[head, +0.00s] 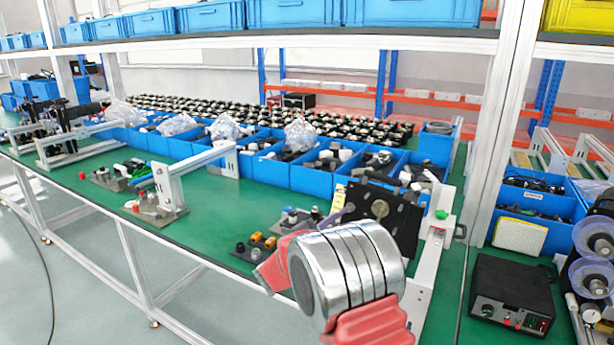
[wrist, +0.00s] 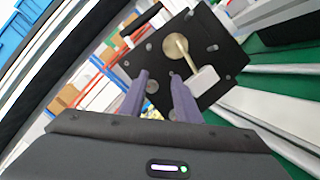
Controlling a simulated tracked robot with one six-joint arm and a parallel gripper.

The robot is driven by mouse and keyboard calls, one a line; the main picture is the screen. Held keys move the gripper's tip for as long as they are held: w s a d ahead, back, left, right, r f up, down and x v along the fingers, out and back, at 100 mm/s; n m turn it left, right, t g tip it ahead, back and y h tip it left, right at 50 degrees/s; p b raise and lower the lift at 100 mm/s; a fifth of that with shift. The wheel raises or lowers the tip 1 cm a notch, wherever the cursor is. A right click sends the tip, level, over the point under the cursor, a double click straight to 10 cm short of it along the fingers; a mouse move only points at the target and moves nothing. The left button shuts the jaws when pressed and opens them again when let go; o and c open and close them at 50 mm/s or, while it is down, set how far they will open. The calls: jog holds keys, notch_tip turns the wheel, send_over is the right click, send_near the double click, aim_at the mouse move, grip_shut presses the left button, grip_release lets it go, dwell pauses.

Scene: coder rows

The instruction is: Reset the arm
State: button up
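My gripper (wrist: 157,74) shows in the wrist view as two purple fingers with a clear gap between them and nothing held. Beyond the fingertips is a black plate (wrist: 213,50) with holes, a brass-coloured round part and a pale block on it. I cannot tell whether the fingers touch it. The black plate (head: 397,222) also stands near the front right of the green bench in the head view. My silver and red arm part fills the lower middle there, in front of the bench edge.
Blue bins (head: 283,172) filled with parts line the back of the green bench (head: 225,215). A white bracket (head: 190,168) and small fixtures stand on it. A shelf post (head: 497,110) and a black control box (head: 512,292) are to the right. Open floor lies front left.

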jog(key=s+d+r+m+g+y, duration=0.2)
jog(key=s+d+m+g, duration=0.3)
jog(key=s, duration=0.7)
jog(key=s+d+r+m+g+y, duration=0.15)
jog(key=s+d+m+g, duration=0.35)
jog(key=s, duration=0.7)
jog(key=s+a+f+m+t+y, duration=0.1)
jog(key=s+a+y, duration=0.4)
jog(key=s, duration=0.5)
jog(key=s+a+f+m+t+y, duration=0.1)
jog(key=s+a+m+y, duration=0.3)
jog(key=s, duration=0.6)
jog(key=a+t+y, duration=0.1)
jog(key=a+y, duration=0.1)
jog(key=shift+a+f+y, duration=0.25)
jog(key=shift+y, duration=0.1)
